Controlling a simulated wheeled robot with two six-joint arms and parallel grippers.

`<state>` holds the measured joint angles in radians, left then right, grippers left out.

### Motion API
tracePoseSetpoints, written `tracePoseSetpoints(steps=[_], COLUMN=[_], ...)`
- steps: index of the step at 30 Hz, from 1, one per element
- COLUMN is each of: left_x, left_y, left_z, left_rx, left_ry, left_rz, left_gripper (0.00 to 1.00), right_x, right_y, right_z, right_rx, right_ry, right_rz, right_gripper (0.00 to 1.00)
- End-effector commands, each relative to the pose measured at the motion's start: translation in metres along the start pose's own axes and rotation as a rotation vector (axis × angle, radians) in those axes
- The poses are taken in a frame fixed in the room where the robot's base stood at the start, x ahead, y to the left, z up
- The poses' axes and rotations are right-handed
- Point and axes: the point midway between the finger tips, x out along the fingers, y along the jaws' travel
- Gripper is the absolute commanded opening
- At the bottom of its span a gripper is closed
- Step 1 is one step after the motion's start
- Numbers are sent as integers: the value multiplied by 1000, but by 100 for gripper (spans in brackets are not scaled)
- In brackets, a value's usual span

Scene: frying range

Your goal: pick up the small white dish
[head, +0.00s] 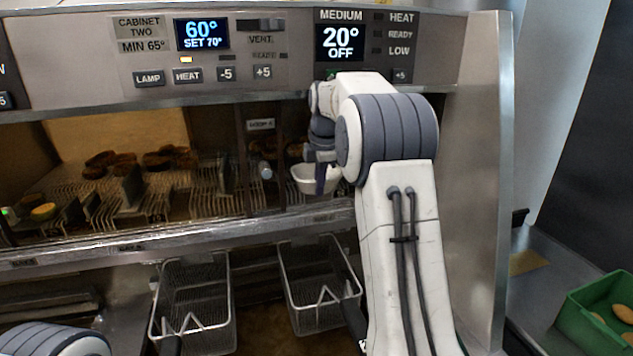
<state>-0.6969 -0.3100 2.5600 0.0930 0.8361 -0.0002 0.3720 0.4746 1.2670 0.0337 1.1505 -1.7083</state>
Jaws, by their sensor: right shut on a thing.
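The small white dish (311,182) is inside the heated cabinet, toward its right end, partly hidden behind my right gripper and arm. My right gripper (321,180) reaches into the cabinet from the right and is shut on the dish's near rim. The dish looks about upright; whether it touches the rack under it I cannot tell. My left arm shows only as a rounded link at the bottom left corner, and its gripper is out of view.
The cabinet's wire rack (180,207) holds several brown fried pieces (165,160). A control panel (260,45) runs above the opening. Two wire fry baskets (192,290) hang below. A green crate (590,325) stands at the lower right. The cabinet's metal side wall (480,180) is right of my arm.

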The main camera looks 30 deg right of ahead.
Motion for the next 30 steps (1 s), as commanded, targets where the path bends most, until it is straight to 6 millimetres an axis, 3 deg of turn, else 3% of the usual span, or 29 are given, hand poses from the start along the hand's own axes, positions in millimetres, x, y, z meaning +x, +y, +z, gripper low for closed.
tracePoseSetpoints(steps=[1, 22, 30], left_x=[1, 1, 3], left_y=[0, 0, 0], left_z=[0, 0, 0], left_rx=[0, 0, 0], left_ry=[0, 0, 0], left_rz=[0, 0, 0], left_gripper=[59, 59, 59], right_x=[8, 7, -6], right_y=[-5, -4, 0], right_z=[0, 0, 0], right_rx=[0, 0, 0], right_ry=[2, 3, 2], right_rz=[-21, -20, -16], right_gripper=[0, 0, 0])
